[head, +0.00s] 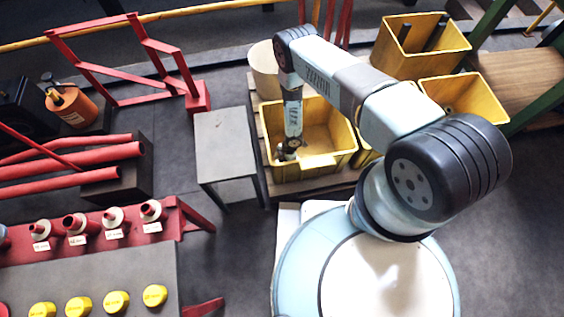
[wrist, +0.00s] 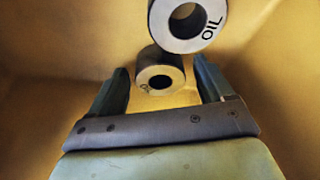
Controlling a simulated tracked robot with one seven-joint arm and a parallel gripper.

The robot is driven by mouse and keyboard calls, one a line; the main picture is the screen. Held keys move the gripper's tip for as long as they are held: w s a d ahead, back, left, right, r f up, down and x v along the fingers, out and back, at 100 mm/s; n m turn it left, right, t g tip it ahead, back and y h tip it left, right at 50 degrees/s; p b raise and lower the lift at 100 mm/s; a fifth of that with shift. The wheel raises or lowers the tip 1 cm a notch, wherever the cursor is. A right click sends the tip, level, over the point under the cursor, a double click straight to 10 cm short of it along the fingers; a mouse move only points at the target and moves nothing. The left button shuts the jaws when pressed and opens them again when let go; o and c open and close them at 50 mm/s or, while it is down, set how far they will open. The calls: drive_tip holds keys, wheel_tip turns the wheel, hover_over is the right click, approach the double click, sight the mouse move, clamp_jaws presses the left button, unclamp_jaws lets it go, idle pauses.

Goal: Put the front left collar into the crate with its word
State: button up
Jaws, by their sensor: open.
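My gripper (head: 289,152) is low inside the front yellow crate (head: 310,170), its jaws apart. In the wrist view a grey ring collar (wrist: 161,76) lies in the crate between the open fingers, apparently free of them; its lettering is mostly hidden or too small to read. A second grey collar (wrist: 187,24), marked OIL, sits just beyond and to the right, cut by the top edge. I cannot tell which of the two is the front left collar. Any word on the crate is not visible.
More yellow crates (head: 427,58) (head: 468,92) stand to the right, one partly behind my arm. A grey table (head: 226,140) is left of the front crate. The red bench (head: 95,265) at lower left bears several pale collars on red pegs (head: 75,223) and yellow caps (head: 117,300).

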drive_tip(key=v, duration=1.2)
drive_tip(key=shift+a, duration=0.1)
